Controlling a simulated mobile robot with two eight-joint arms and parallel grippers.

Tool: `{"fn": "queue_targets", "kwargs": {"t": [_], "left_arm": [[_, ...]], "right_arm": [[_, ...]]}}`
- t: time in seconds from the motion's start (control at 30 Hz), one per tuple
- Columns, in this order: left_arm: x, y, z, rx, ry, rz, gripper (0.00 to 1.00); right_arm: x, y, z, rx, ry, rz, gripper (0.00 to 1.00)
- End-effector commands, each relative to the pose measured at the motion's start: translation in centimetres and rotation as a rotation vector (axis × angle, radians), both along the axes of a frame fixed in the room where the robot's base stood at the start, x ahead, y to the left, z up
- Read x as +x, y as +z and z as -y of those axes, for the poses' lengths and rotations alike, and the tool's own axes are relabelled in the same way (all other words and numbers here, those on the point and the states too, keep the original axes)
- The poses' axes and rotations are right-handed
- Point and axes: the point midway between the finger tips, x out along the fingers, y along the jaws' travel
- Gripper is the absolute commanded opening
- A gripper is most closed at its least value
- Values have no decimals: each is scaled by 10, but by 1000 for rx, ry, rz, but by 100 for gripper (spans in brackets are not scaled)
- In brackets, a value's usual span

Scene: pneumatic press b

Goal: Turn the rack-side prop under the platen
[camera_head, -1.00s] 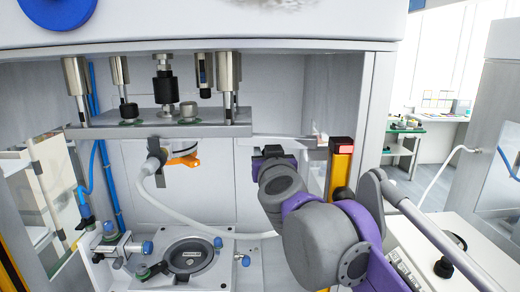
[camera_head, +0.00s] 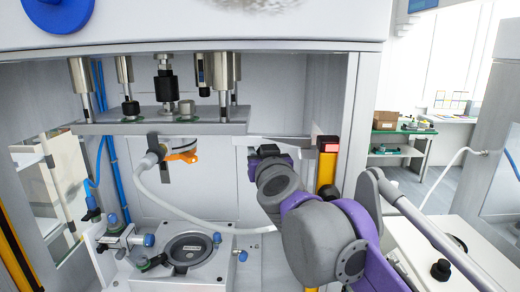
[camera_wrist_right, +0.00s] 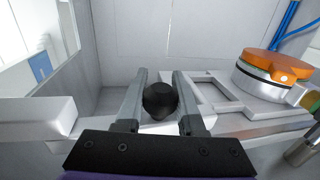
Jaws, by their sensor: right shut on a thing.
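My right gripper (camera_wrist_right: 158,104) has its two grey fingers on either side of a black round knob (camera_wrist_right: 160,99), which I take to be the prop's handle, and is shut on it. A pale bar runs behind the knob; how it joins the knob is hidden. In the head view the right gripper (camera_head: 266,151) is at the right end of the press bay, mostly hidden by its own wrist, and the knob cannot be made out. The grey platen (camera_head: 160,123) hangs at the upper left of the gripper. My left gripper is not in view.
An orange-topped round part (camera_wrist_right: 272,68) sits right of the fingers. A white hose (camera_head: 180,208) crosses the bay below the gripper. A round black fixture (camera_head: 188,250) sits on the base plate. A yellow post with a red top (camera_head: 326,165) stands close right of the wrist.

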Motion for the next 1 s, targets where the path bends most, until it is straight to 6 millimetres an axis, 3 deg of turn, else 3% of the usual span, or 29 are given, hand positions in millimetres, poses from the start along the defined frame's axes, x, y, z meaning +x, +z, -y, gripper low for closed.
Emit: {"fn": "queue_targets", "kwargs": {"t": [0.07, 0.1, 0.23, 0.63, 1.0], "left_arm": [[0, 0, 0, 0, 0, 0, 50], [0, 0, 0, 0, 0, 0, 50], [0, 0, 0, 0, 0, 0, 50], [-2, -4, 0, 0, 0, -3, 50], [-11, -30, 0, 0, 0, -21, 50]], "right_arm": [[0, 0, 0, -1, -1, 1, 0], [0, 0, 0, -1, -1, 1, 46], [0, 0, 0, -1, 0, 1, 69], [-8, -1, 0, -1, 1, -1, 69], [-77, -3, 7, 0, 2, -1, 69]]}}
